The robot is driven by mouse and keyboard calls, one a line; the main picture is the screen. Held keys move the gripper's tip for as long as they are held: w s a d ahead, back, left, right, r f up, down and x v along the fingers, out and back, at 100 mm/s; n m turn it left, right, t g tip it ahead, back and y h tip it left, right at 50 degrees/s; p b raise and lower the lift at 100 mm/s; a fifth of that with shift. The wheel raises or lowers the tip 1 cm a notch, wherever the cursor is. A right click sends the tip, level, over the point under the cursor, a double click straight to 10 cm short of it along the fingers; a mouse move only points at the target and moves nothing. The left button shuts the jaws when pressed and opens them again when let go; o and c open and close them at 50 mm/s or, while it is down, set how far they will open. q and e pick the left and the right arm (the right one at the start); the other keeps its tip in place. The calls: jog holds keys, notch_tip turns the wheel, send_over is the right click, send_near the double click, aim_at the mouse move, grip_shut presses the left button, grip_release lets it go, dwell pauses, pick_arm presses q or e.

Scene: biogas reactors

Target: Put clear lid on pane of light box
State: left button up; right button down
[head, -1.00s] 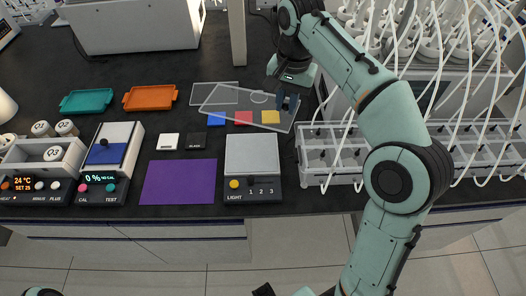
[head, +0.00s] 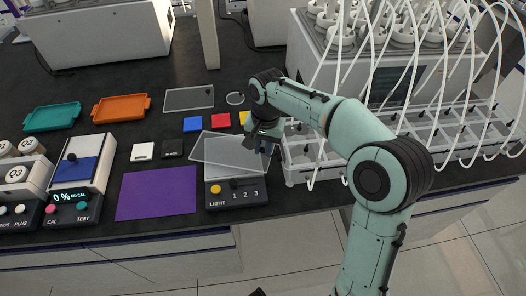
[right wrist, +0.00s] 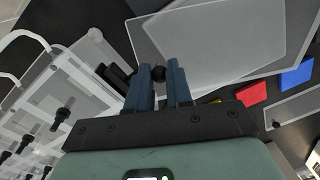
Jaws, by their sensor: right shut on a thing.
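My right gripper (head: 266,147) is shut on the dark knob of the clear lid (head: 208,148). In the right wrist view the knob (right wrist: 158,73) sits between the two blue fingers, and the lid (right wrist: 145,35) reaches away from it. The lid is over the pane of the light box (head: 237,193), shifted and turned a little against it, its far left corner past the pane's edge. The pane shows through the lid, so its outline is partly hard to separate. I cannot tell whether lid and pane touch. My left gripper is not in view.
A second clear lid (head: 189,98) lies flat behind. Blue (head: 193,124), red (head: 221,120) and yellow (head: 244,118) squares lie behind the light box. A purple mat (head: 157,193) is left of it. A white rack with tubes (head: 310,160) stands close on the right.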

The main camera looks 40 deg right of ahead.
notch_tip(320, 180, down, 2)
jog(key=c, duration=1)
grip_release()
jog(key=r, duration=0.4)
jog(key=r+p, duration=0.1)
jog(key=r, duration=0.3)
jog(key=r+p, duration=0.1)
jog(key=r, duration=0.3)
jog(key=shift+s+d, duration=0.15)
jog(key=shift+s, duration=0.1)
